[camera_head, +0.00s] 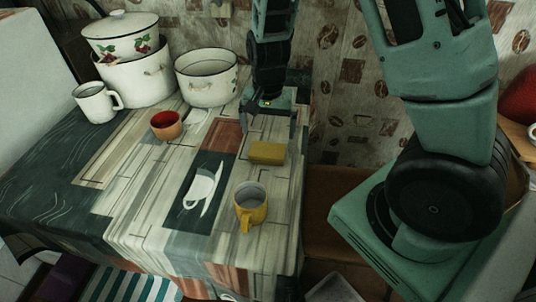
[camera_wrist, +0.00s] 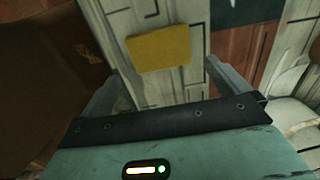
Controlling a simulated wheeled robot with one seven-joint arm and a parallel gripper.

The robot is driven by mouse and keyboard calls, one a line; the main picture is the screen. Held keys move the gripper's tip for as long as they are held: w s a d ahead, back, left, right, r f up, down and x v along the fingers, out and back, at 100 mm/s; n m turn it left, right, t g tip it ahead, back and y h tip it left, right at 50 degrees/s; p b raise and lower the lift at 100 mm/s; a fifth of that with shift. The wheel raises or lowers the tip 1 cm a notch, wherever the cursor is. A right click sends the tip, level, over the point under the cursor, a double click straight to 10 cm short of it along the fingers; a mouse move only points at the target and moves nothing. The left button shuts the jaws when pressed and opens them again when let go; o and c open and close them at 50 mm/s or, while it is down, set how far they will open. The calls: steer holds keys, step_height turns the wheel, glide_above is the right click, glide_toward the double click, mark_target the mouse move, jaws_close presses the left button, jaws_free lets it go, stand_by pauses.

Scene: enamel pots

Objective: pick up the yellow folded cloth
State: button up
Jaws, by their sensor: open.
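The yellow folded cloth (camera_head: 267,153) lies flat on the table near its right edge, behind the yellow mug. It also shows in the wrist view (camera_wrist: 159,47), ahead of my gripper and near the table edge. My gripper (camera_head: 268,122) is above the back right part of the table, just behind the cloth in the head view. Its fingers, also in the wrist view (camera_wrist: 165,82), are spread apart with nothing between them. The cloth is apart from both fingers and fully visible.
A yellow mug (camera_head: 250,205) stands in front of the cloth. A small orange-red cup (camera_head: 166,125), a white mug (camera_head: 97,102), a white pot (camera_head: 207,84) and stacked lidded pots (camera_head: 125,62) stand to the left and back. The patterned table (camera_head: 140,195) is clear at front left.

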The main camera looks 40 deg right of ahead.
mark_target(268, 149)
steer(key=shift+s+a+f+b, duration=0.1)
steer(key=shift+f+b, duration=0.1)
steer(key=shift+f, duration=1.6)
steer(key=shift+s+a+f+b, duration=0.1)
steer(key=shift+f+b, duration=0.1)
steer(key=shift+f, duration=1.55)
steer(key=c, duration=0.8)
steer(key=shift+w+r, duration=0.1)
steer(key=shift+r, duration=0.05)
step_height(268, 149, up, 10)
steer(key=p, duration=0.1)
steer(key=shift+p, duration=0.35)
steer(key=shift+o, duration=1.4)
steer(key=shift+c, duration=0.5)
